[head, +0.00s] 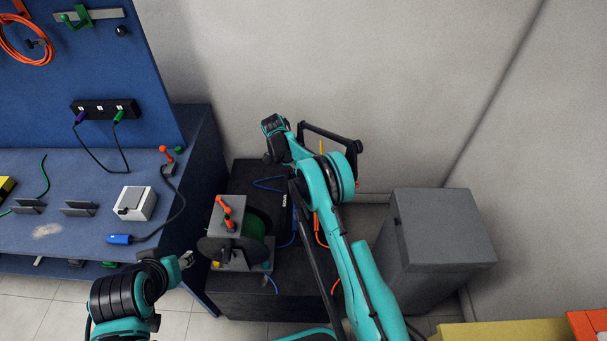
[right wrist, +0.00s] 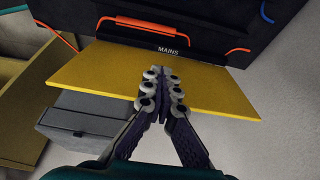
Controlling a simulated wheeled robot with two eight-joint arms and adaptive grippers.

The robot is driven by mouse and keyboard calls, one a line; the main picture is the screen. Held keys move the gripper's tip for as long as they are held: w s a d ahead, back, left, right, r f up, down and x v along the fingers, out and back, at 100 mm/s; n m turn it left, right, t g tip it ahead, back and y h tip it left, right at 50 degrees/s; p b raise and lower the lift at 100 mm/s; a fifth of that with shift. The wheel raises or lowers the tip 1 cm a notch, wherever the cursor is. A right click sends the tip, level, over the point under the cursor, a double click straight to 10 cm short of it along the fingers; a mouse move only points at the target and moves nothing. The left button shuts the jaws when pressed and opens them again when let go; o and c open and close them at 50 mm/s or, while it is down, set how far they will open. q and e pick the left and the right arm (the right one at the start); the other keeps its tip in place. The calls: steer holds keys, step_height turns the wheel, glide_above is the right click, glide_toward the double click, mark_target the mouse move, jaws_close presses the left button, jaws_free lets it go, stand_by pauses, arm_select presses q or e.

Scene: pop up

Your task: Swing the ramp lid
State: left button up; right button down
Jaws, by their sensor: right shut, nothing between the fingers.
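A yellow flat panel (right wrist: 95,75), likely the ramp lid, spans the right wrist view below a black box front (right wrist: 195,38) marked MAINS. In the head view a low black box (head: 252,305) stands between the blue bench and the grey bin; only a thin yellow strip (head: 321,147) shows beside my right arm. My right gripper (right wrist: 160,75) is shut and empty, its fingertips over the yellow panel's middle; I cannot tell whether they touch it. My arm hides parts of the box in the head view.
A blue workbench (head: 75,240) with a white socket box (head: 134,203) is at left. A lidded grey bin (head: 425,265) stands at right. Grey walls close the back.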

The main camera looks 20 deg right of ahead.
steer(key=w+a+f+b, duration=0.1)
steer(key=a+f+b, duration=0.1)
steer(key=a, duration=0.3)
steer(key=shift+w+a, duration=0.35)
steer(key=shift+w, duration=0.05)
steer(key=shift+f, duration=0.1)
steer(key=c, duration=1.8)
jaws_free()
